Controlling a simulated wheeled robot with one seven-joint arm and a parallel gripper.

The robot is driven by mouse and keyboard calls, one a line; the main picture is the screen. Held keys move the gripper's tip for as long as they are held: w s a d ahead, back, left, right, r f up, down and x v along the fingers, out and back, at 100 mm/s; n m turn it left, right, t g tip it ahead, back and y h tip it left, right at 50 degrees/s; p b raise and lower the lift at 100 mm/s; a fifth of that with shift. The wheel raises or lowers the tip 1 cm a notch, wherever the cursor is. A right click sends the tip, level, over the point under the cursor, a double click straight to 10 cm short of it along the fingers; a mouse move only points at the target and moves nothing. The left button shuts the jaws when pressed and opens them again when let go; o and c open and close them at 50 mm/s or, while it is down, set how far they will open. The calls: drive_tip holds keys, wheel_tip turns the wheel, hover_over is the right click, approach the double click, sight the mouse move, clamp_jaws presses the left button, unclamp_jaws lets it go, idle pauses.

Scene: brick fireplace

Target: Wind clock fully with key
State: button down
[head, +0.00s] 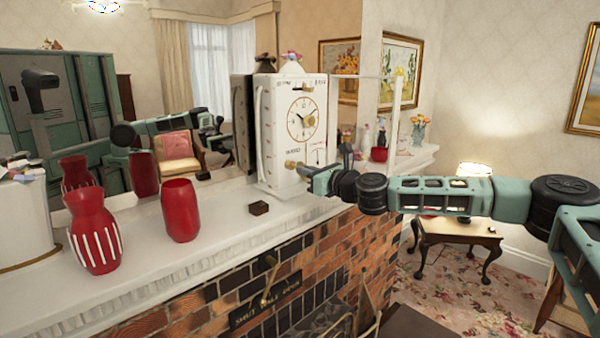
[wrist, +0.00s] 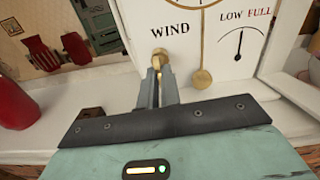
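The white clock (head: 290,130) stands on the mantel, with its round dial facing me and its glass door (head: 398,110) swung open to the right. The brass winding key (wrist: 160,57) sticks out of the clock front below the word WIND; it also shows in the head view (head: 290,164). My gripper (wrist: 160,78) is at the key, its two fingers close together and the key's brass between their tips. The gauge (wrist: 240,43) between LOW and FULL has its needle about upright. A brass pendulum (wrist: 201,78) hangs right of the key.
A small dark box (head: 259,208) lies before the clock. Figurines and flowers (head: 419,130) stand to the right. A mirror backs the mantel.

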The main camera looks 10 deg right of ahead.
drive_tip(key=shift+m, duration=0.7)
drive_tip(key=shift+f+m+b, duration=0.15)
drive_tip(key=shift+m+b, duration=0.25)
drive_tip(key=shift+m, duration=0.5)
drive_tip(key=m, duration=0.2)
drive_tip(key=shift+m, duration=0.4)
drive_tip(key=c, duration=1.1)
unclamp_jaws()
drive_tip(key=shift+a, duration=0.1)
drive_tip(key=shift+o, duration=0.2)
